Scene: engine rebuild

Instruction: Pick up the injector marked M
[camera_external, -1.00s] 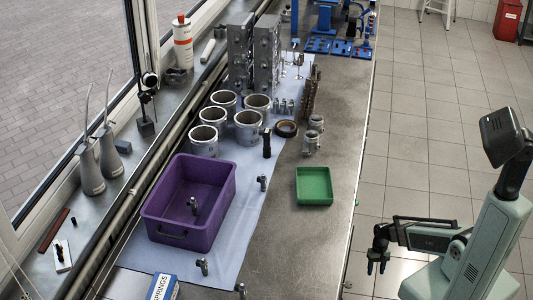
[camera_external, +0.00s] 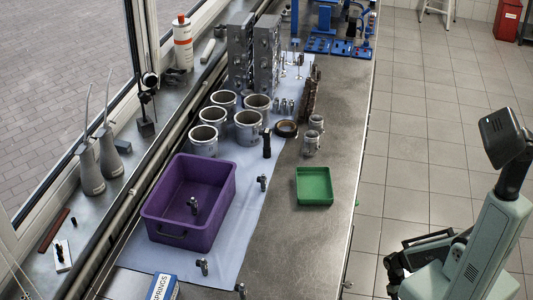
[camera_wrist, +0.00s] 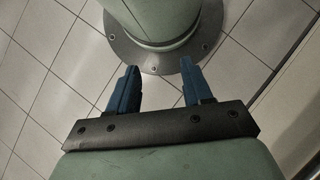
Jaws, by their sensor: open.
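Several small injectors are in the external view. One injector (camera_external: 194,205) is inside the purple bin. Another injector (camera_external: 262,183) stands on the blue mat right of the bin. Two more, an injector (camera_external: 202,266) and an injector (camera_external: 240,289), are near the front edge of the mat. The letters on them are too small to read, so I cannot tell which is marked M. My gripper (camera_wrist: 160,88) is open and empty in the wrist view, above the floor and my own base, away from the bench.
The purple bin (camera_external: 222,221) and a green tray (camera_external: 314,201) stand on the bench. Metal cylinders (camera_external: 248,128), a black upright part (camera_external: 267,143) and engine blocks (camera_external: 266,65) stand farther back. A springs box (camera_external: 162,287) is at the front. The bench's right side is mostly clear.

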